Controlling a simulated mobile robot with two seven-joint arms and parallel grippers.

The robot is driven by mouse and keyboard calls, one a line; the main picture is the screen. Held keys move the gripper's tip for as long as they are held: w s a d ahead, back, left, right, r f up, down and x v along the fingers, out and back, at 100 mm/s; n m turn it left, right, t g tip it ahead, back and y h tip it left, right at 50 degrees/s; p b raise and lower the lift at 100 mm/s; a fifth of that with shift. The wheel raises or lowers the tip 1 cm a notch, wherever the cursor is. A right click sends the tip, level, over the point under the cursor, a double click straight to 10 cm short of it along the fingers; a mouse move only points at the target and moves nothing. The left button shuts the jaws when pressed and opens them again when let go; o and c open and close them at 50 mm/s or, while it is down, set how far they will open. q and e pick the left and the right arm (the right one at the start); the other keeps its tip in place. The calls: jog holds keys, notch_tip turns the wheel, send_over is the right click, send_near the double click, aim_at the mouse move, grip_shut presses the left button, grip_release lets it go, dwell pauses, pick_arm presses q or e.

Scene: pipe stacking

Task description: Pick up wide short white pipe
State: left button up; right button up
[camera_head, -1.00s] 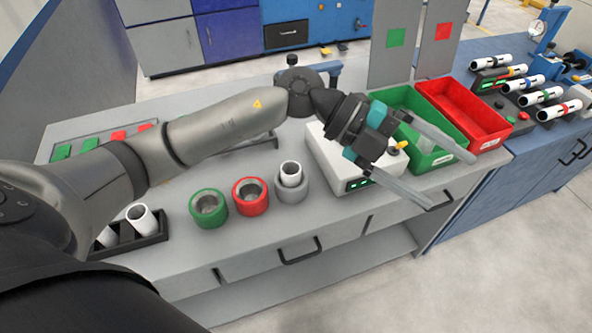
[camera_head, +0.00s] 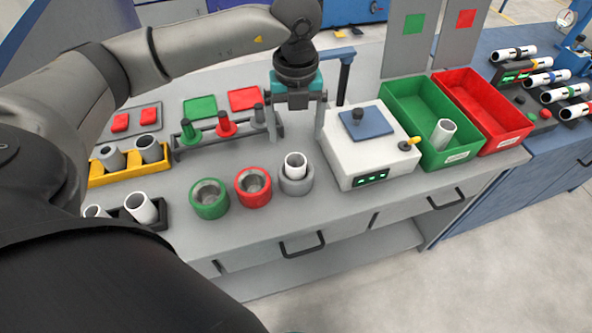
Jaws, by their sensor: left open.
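A short white pipe (camera_head: 294,161) stands upright in a grey round holder (camera_head: 296,182) near the table's front. My left gripper (camera_head: 297,123) is open and empty, fingers pointing down, behind and above that pipe in the picture. Two more white pipes stand tilted in a black tray at the left: the right one (camera_head: 141,209) shows clearly, the left one (camera_head: 96,211) is partly hidden by my arm. Another white pipe (camera_head: 443,133) leans in the green bin (camera_head: 402,93). I cannot tell for sure which is the wide short one. My right gripper is not in view.
Green (camera_head: 209,201) and red (camera_head: 253,188) round holders stand left of the grey one. A yellow tray (camera_head: 128,174) holds two greyish pipes. A rack with colored plugs (camera_head: 226,124) stands behind.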

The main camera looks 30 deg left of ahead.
aim_at(296, 160)
pick_arm(q)
notch_tip(296, 160, down, 10)
jog(key=shift+r+b, duration=0.1)
jog(key=shift+b, duration=0.5)
grip_shut()
dwell(0.5)
jog(key=shift+r, duration=0.15)
